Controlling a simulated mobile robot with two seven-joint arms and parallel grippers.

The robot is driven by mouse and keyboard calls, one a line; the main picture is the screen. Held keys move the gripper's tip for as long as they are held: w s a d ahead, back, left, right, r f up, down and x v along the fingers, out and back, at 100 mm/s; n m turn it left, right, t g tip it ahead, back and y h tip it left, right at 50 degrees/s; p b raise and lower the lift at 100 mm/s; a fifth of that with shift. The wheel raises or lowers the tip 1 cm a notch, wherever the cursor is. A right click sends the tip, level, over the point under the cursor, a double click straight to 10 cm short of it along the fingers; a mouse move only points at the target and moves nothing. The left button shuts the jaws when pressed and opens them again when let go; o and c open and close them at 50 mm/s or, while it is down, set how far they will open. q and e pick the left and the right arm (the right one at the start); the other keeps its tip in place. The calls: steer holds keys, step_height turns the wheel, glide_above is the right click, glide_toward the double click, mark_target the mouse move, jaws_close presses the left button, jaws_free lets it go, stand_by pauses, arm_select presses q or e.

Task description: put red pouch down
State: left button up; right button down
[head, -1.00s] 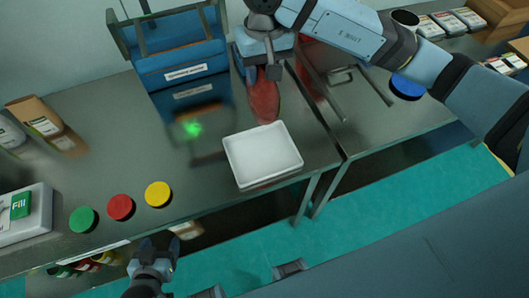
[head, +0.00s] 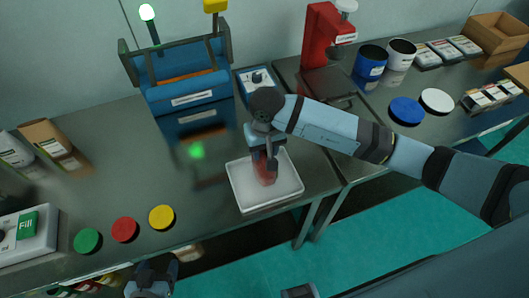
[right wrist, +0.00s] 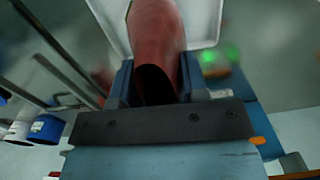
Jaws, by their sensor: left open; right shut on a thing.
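The red pouch (head: 265,174) is held upright in my right gripper (head: 264,158), over the white tray (head: 236,190). Its lower end is inside the tray's outline; I cannot tell whether it touches the bottom. In the right wrist view the red pouch (right wrist: 158,40) sits between the fingers, with the white tray (right wrist: 203,22) behind it. My left gripper (head: 152,275) is at the bottom of the head view, in front of the table edge, open and empty.
Green (head: 88,240), red (head: 125,229) and yellow (head: 162,217) discs lie left of the tray. A blue sieve machine (head: 185,92) stands behind, and a red stand (head: 318,38) is at the back. Blue (head: 406,110) and white (head: 437,100) discs lie to the right.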

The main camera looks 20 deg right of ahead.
mark_target(266, 178)
steer(key=shift+f, duration=1.5)
steer(key=c, duration=0.6)
jaws_free()
steer(key=shift+r, duration=0.1)
